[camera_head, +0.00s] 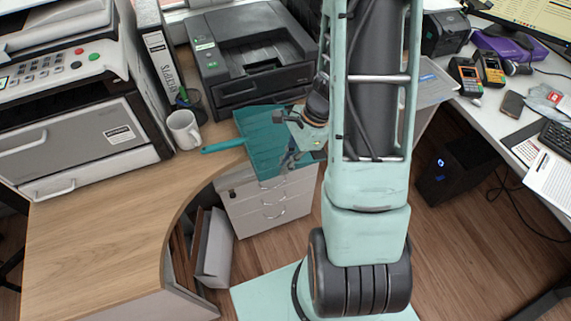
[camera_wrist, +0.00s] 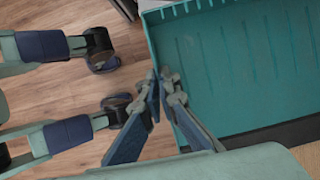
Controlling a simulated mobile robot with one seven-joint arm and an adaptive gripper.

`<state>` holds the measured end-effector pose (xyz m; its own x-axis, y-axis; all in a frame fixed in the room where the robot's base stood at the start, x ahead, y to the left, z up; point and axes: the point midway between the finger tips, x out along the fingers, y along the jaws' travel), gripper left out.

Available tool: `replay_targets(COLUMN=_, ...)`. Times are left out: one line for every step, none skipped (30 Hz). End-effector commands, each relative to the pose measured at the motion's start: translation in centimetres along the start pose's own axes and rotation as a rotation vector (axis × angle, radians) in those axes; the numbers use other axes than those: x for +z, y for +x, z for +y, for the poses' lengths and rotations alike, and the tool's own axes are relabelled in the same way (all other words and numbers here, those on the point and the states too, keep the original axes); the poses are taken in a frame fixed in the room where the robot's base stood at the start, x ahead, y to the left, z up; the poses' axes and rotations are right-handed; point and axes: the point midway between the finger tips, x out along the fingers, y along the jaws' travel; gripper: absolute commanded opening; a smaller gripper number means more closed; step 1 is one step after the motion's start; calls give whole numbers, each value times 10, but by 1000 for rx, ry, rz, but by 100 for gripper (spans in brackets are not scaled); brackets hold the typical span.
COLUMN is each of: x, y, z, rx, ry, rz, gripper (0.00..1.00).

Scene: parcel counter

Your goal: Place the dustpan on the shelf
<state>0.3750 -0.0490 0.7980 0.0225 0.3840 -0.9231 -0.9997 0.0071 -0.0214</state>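My gripper (camera_head: 291,158) is at the pan's right side. In the wrist view the fingertips of my gripper (camera_wrist: 163,78) are close together on the side wall of the dustpan (camera_wrist: 235,65), one on each side. The handle is outside the wrist view. I cannot make out a shelf for certain in either view.
A white mug (camera_head: 184,129) and a pen cup (camera_head: 191,104) stand beside the handle. A black printer (camera_head: 250,60) is behind the pan, and a large copier (camera_head: 75,130) is at left. The wooden desk (camera_head: 100,230) is clear at front left. White drawers (camera_head: 268,205) stand below.

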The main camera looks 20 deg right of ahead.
Motion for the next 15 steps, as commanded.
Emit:
replay_targets(x=-1, y=3, z=0, rx=3, ry=1, rz=-1, gripper=0)
replay_targets(x=-2, y=4, z=0, rx=2, ry=1, rz=-1, gripper=0)
replay_targets(x=-2, y=5, z=0, rx=1, ry=0, rz=0, gripper=0)
replay_targets(x=-3, y=5, z=0, rx=0, ry=0, rz=1, gripper=0)
replay_targets(x=-3, y=5, z=0, rx=-1, ry=-1, rz=1, gripper=0)
replay_targets(x=-3, y=5, z=0, rx=-1, ry=-1, rz=1, gripper=0)
replay_targets(x=-3, y=5, z=0, rx=-1, ry=-1, rz=1, gripper=0)
replay_targets(x=-3, y=5, z=0, rx=-1, ry=-1, rz=1, gripper=0)
replay_targets(x=-3, y=5, z=0, rx=-1, ry=-1, rz=1, gripper=0)
replay_targets(x=-3, y=6, z=0, rx=-1, ry=-1, rz=1, gripper=0)
replay_targets(x=-3, y=6, z=0, rx=-1, ry=-1, rz=1, gripper=0)
replay_targets(x=-3, y=7, z=0, rx=-1, ry=-1, rz=1, gripper=0)
replay_targets(x=-4, y=9, z=0, rx=-1, ry=-1, rz=1, gripper=0)
replay_targets(x=-4, y=9, z=0, rx=0, ry=-1, rz=0, gripper=3)
replay_targets(x=-4, y=8, z=0, rx=0, ry=-1, rz=0, gripper=7)
